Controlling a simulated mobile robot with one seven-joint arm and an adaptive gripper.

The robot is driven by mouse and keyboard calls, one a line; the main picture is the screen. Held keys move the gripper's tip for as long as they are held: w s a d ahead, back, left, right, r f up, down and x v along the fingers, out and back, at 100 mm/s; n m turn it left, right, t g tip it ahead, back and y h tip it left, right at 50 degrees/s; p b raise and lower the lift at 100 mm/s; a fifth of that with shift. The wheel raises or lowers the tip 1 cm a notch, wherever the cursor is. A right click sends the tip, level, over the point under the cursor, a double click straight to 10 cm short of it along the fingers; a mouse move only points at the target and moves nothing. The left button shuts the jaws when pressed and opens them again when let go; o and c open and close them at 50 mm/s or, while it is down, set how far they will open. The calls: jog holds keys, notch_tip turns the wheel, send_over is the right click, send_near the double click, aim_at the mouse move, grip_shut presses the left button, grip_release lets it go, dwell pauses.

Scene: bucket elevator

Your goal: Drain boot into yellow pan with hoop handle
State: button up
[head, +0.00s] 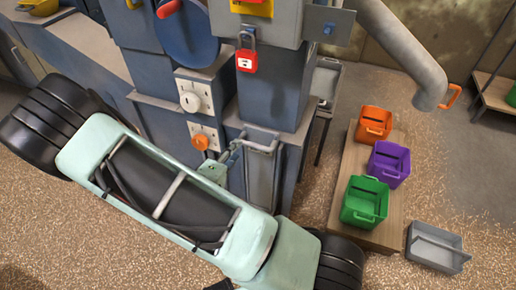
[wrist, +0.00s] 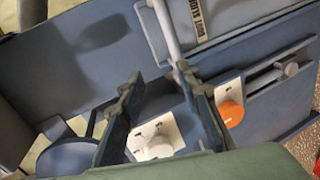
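The boot is the blue-grey lower housing of the elevator; its front has a pale panel (head: 262,175) with a bar handle (head: 260,143) across its top. My gripper (head: 234,152) is beside the left end of this handle in the head view. In the wrist view my gripper (wrist: 161,77) has its two fingers apart, with nothing clearly held between them. A pale bar (wrist: 165,28) passes close to the right fingertip; I cannot tell if they touch. A yellow pan-like object (head: 40,7) is at the top left, cut by the frame edge; its handle is unclear.
A white dial (head: 190,101) and an orange knob (head: 201,142) are on the housing, with a red padlock (head: 246,60) above. Orange (head: 374,123), purple (head: 389,164) and green (head: 365,202) bins stand on a wooden platform (head: 345,190). A grey bin (head: 436,247) is on the grain-strewn floor.

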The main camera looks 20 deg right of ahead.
aim_at(253, 147)
notch_tip(253, 147, down, 4)
jog(key=s+d+b, duration=0.1)
jog(key=s+d, duration=0.1)
jog(key=shift+n+h, duration=0.4)
jog(key=x, duration=0.3)
jog(key=b+x, duration=0.1)
jog(key=x, duration=0.2)
jog(key=b+x, duration=0.1)
jog(key=x, duration=0.3)
jog(key=shift+w+r, duration=0.25)
jog(key=shift+w, duration=0.05)
grip_shut()
